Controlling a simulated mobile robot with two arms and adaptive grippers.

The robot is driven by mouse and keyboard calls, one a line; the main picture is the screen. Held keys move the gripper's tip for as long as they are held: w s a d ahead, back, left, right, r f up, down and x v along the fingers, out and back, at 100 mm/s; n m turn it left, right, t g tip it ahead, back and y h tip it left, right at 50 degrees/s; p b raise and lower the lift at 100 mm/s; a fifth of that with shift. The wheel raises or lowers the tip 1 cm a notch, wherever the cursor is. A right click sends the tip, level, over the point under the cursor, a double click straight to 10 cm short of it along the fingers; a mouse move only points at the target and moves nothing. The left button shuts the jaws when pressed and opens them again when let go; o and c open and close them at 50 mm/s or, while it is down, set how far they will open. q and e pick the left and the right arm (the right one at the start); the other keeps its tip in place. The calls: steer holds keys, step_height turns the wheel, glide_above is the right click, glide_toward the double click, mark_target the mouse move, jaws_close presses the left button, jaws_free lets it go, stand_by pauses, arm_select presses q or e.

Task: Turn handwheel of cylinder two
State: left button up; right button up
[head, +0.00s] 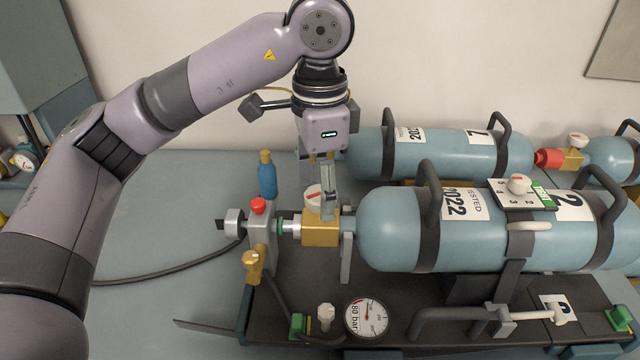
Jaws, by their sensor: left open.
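Cylinder two (392,232) is a blue-grey tank lying on its side, with a "2" label and a "2022" sticker. A brass valve (321,232) sits at its left end. On top of the valve is a white handwheel (311,196) with a red mark, partly hidden by a finger. My left gripper (319,192) points down over this handwheel. It is open, with one finger in front of the right side of the wheel. I cannot tell whether the fingers touch the wheel. My right gripper is out of view.
Another cylinder (455,152) lies behind, with a further one at the far right. A grey fitting with a red knob (258,206) and a blue bottle (267,178) stand left of the valve. A pressure gauge (367,318) is in front. The table at left is mostly clear, crossed by a hose.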

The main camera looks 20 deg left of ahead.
arm_select(q)
step_height(320, 180, up, 12)
stand_by(0.6)
